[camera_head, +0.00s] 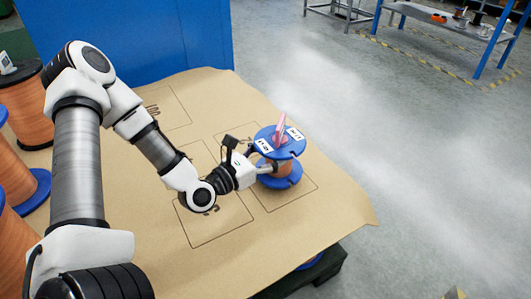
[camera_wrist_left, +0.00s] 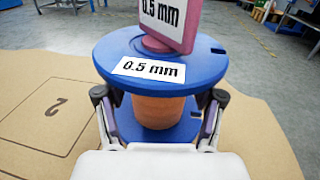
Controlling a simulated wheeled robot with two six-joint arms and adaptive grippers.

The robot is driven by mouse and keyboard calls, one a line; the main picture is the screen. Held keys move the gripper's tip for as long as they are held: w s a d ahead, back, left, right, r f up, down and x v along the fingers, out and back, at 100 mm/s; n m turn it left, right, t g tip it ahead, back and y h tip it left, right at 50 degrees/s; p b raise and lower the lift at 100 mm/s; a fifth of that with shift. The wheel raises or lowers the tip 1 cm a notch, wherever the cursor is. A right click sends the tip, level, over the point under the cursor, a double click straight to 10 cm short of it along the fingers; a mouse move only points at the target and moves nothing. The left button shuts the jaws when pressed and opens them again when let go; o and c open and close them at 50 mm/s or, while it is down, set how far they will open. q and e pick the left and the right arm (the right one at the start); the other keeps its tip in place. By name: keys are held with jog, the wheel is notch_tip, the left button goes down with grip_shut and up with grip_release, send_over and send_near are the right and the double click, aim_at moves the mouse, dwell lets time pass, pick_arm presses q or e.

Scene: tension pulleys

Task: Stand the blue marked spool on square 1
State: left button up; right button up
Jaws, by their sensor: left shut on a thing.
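The blue spool (camera_head: 270,144) is upright, with copper-coloured wire between blue flanges, white labels and a pink tag on top. In the left wrist view, its label on the blue top flange (camera_wrist_left: 205,66) reads "0.5 mm". My left gripper (camera_head: 268,168) is shut on the spool's wound middle, one finger on each side, between the flanges. The spool stands in or just above the rightmost drawn square (camera_head: 307,187); its number is hidden, and I cannot tell whether the spool touches the paper. My right gripper is not in view.
Several copper spools (camera_head: 30,110) stand at the left edge. A blue panel (camera_head: 180,40) is behind the brown paper (camera_head: 290,240). The paper ends right of the spool.

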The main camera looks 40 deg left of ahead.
aim_at(270, 174)
pick_arm(q)
jog(key=shift+f+b, duration=1.35)
jog(key=shift+f, duration=0.45)
jog(key=o, duration=1.8)
jog(key=shift+s, duration=0.1)
jog(key=shift+c, duration=0.2)
jog(key=shift+r, duration=0.1)
jog(key=shift+r+p, duration=0.2)
jog(key=shift+p, duration=0.25)
jog(key=p+v, duration=0.8)
jog(key=v, duration=0.3)
jog(key=shift+s, duration=0.35)
jog(key=shift+s+f, duration=0.1)
jog(key=shift+f, duration=0.05)
